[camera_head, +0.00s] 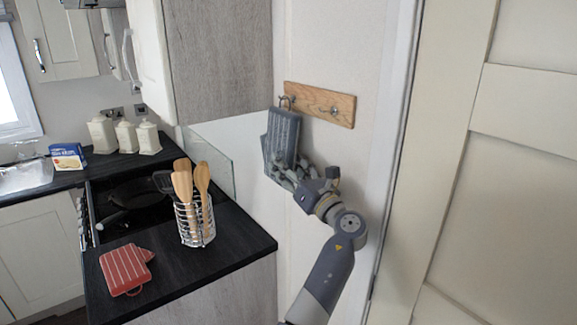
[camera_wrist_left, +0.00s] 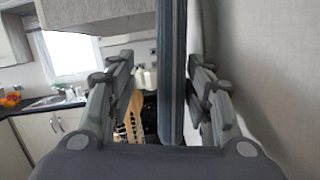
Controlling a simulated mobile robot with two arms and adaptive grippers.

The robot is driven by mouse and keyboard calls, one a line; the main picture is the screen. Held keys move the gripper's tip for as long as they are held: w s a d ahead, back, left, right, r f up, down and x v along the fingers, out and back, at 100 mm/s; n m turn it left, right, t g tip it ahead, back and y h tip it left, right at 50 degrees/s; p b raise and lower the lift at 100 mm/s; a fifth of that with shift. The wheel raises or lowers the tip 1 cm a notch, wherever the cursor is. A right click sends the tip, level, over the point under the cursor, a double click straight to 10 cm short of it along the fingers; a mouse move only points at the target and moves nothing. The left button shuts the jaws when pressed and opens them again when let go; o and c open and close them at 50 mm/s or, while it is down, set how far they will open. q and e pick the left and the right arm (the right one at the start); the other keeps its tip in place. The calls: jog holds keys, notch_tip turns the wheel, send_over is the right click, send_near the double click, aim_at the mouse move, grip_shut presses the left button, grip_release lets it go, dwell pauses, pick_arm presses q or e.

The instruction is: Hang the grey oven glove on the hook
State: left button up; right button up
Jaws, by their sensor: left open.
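The grey oven glove (camera_head: 282,138) is upright against the wall under the left end of a wooden hook board (camera_head: 322,105). Its top loop appears to be around the left hook (camera_head: 286,100), though the contact is too small to be sure. My left gripper (camera_head: 286,174) is at the glove's lower right. In the left wrist view its open fingers (camera_wrist_left: 161,72) stand on both sides of the glove, seen edge-on (camera_wrist_left: 172,75), with a wide gap on the left and a small one on the right. My right gripper is not in view.
A red striped oven glove (camera_head: 125,268) lies on the dark worktop (camera_head: 235,240). A wire holder (camera_head: 196,225) with wooden utensils stands near the worktop's corner. A grey cabinet (camera_head: 222,60) hangs left of the board. A cream door (camera_head: 500,190) stands at the right.

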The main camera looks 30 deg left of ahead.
pick_arm(q)
jog(key=v, duration=0.8)
jog(key=s+a+f+n+g+h, duration=0.15)
jog(key=s+f+n+h, duration=0.4)
jog(key=f, duration=0.75)
jog(key=s+a+f+n+g+h, duration=0.1)
jog(key=s+a+f+n+h, duration=0.15)
jog(key=s+f+n, duration=0.85)
jog(key=s+d+f+n+g+h, duration=0.1)
jog(key=s+d+f+n+h, duration=0.15)
jog(key=s+d+h, duration=0.35)
jog(key=s+d+f+n+g+h, duration=0.1)
jog(key=s+d+f+n, duration=0.2)
jog(key=s, duration=0.5)
jog(key=s+d+f+n+g+h, duration=0.1)
jog(key=s+d+f+h, duration=0.3)
jog(key=s+d+f, duration=0.15)
jog(key=s+f+g+b, duration=0.1)
jog(key=s+f+b, duration=0.1)
jog(key=f, duration=1.3)
jog(key=s+f+g+b, duration=0.1)
jog(key=f+b, duration=0.1)
jog(key=f, duration=1.3)
jog(key=s+a+f+b, duration=0.2)
jog(key=s+a+f, duration=0.1)
jog(key=s+f, duration=1.3)
notch_tip(320, 180, down, 3)
jog(key=shift+s+a+r+g+b, duration=0.2)
jog(key=shift+s+a+g+b, duration=0.05)
jog(key=shift+s+g+b, duration=0.15)
